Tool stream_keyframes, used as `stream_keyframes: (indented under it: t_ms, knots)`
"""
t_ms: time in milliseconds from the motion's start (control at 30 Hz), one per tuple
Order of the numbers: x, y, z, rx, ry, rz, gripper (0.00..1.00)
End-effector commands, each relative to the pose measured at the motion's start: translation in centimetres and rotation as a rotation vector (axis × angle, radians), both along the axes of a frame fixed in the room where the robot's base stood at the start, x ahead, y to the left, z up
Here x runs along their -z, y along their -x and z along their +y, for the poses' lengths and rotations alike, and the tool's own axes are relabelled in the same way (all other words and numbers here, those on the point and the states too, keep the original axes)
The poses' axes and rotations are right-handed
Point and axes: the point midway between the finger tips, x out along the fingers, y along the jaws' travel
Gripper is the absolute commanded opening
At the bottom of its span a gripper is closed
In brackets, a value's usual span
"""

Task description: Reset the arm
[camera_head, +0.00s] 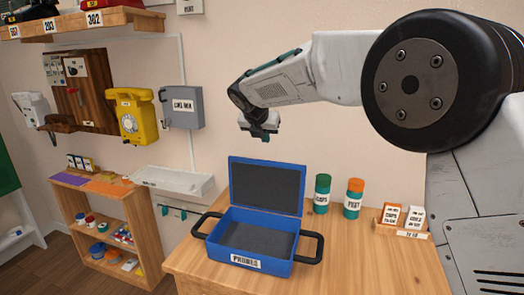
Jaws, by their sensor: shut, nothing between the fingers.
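My gripper (262,131) hangs at the end of my arm above the back left of the wooden table, pointing down. Its fingers look closed and hold nothing. It is above and apart from the open blue case (242,262). The case has a grey foam lining, a raised lid and a label that seems to read "PHONES". A yellow dial phone (131,116) hangs on the wall to the left of my gripper.
Two capped jars, one green-topped (322,194) and one orange-topped (353,198), stand right of the case. Small boxes (391,216) sit farther right. A grey wall box (182,107) and a low wooden shelf (148,240) are at left. The table's front (360,270) is clear.

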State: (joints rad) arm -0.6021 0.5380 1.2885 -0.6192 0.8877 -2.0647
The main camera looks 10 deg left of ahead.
Motion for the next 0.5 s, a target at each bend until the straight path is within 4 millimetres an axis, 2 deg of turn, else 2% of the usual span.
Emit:
stream_keyframes:
  t_ms: [167, 300, 367, 400, 467, 500]
  knots:
    - [-1.5, 0.1, -0.3, 0.015, -0.01, -0.002, 0.0]
    - [-1.4, 0.4, -0.5, 0.143, -0.101, -0.004, 0.0]
    - [0.2, 1.2, -0.8, 0.249, -0.163, 0.021, 0.0]
    - [1.8, 2.1, -1.2, 0.335, -0.201, 0.045, 0.0]
    - [3.1, 3.9, -2.1, 0.471, -0.267, 0.075, 0.0]
    - [3.7, 5.2, -3.2, 0.572, -0.31, 0.091, 0.0]
